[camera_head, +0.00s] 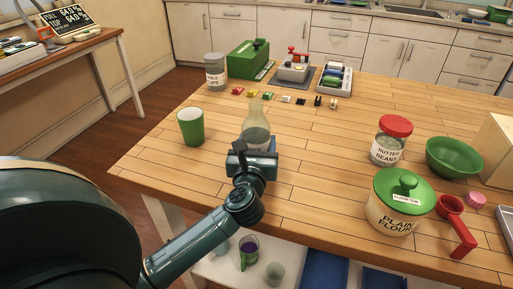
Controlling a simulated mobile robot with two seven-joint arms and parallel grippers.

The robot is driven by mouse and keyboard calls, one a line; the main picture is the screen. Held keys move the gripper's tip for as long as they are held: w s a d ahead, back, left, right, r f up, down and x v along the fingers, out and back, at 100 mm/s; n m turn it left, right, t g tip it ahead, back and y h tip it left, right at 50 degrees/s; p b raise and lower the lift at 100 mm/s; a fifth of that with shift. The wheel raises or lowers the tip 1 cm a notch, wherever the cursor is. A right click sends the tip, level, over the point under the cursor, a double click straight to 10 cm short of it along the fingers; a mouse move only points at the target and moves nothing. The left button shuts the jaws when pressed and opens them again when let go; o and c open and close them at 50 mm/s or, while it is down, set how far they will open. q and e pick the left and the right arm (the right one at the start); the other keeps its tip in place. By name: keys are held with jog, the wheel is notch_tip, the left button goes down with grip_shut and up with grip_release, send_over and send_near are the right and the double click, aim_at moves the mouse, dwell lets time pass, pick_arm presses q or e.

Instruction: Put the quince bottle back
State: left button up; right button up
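A clear glass bottle (256,118) with a narrow neck and grey-green lower part is upright at the left-middle of the wooden table (320,150). I can read no label on it, so I cannot tell if it is the quince bottle. My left gripper (254,150) is right at the near side of the bottle and overlaps its lower part. The fingertips are mostly hidden, so I cannot tell whether they grip it or whether its base touches the table. My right gripper is not in view.
A green cup (191,126) stands left of the bottle. A grey canister (215,71), green box (248,60) and small coloured pieces are behind. A bean jar (390,140), flour jar (400,202), red scoop (457,225) and green bowl (454,157) stand right. The table's middle is clear.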

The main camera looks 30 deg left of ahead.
pick_arm(q)
jog(key=shift+f, duration=0.3)
jog(key=shift+f, duration=0.15)
jog(key=o, duration=1.2)
jog(key=b+v, duration=0.1)
jog(key=v, duration=1.1)
jog(key=shift+b, duration=0.3)
